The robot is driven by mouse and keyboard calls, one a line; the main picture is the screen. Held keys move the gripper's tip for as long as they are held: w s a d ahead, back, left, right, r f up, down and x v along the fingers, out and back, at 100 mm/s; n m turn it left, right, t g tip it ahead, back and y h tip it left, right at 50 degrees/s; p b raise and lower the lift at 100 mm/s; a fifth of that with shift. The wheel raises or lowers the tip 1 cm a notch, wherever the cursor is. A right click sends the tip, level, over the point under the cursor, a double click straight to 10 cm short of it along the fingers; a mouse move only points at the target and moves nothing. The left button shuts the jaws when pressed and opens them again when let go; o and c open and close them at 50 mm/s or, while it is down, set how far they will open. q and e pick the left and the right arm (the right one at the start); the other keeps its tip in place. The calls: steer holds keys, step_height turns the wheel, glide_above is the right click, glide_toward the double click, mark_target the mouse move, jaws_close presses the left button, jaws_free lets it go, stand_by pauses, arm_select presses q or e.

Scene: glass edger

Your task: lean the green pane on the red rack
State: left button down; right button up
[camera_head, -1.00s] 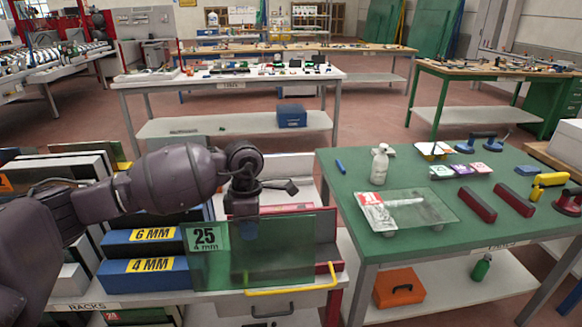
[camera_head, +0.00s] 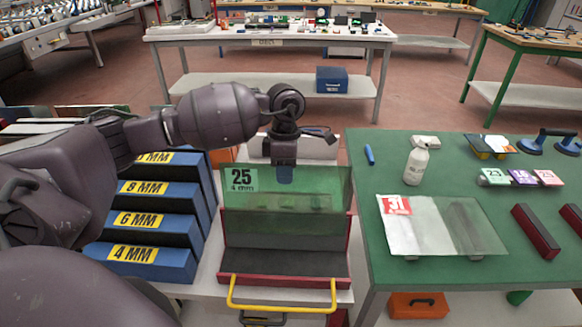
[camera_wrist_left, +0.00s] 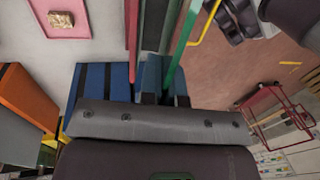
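The green pane (camera_head: 318,190) is a see-through sheet with a "25 4 mm" label, held upright in the head view. My left gripper (camera_head: 285,176) is shut on its upper edge near the middle; the pane also shows edge-on as a green strip between the fingers (camera_wrist_left: 168,82) in the left wrist view. The red rack (camera_head: 285,281) has a red front lip and dark surfaces, and stands directly below and behind the pane. The pane lines up with its width. I cannot tell whether the lower edge touches the rack. My right gripper is out of view.
Blue stepped blocks (camera_head: 150,228) marked in mm stand close left of the rack. A yellow handle (camera_head: 283,308) is at the rack's front. At right, a green table (camera_head: 385,275) carries a white bottle (camera_head: 416,166), a clear pane (camera_head: 455,225) and dark red bars (camera_head: 535,232).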

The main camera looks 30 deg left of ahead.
mark_target(285, 198)
arm_select(q)
steer(key=shift+s+r, duration=0.15)
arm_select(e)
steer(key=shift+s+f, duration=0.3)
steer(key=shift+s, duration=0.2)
arm_select(q)
steer(key=shift+f+b, duration=0.3)
steer(key=shift+f, duration=0.15)
steer(key=shift+b+x, duration=0.45)
steer(key=shift+x, duration=0.45)
steer(key=shift+w+a+f+b, duration=0.1)
steer(key=shift+w+f+b, duration=0.1)
steer(key=shift+f+b, duration=0.75)
steer(key=shift+w+x, duration=0.2)
steer(key=shift+x, duration=1.05)
steer(key=shift+a+f+b, duration=0.1)
steer(key=shift+f+b, duration=0.2)
steer(key=shift+f, duration=0.35)
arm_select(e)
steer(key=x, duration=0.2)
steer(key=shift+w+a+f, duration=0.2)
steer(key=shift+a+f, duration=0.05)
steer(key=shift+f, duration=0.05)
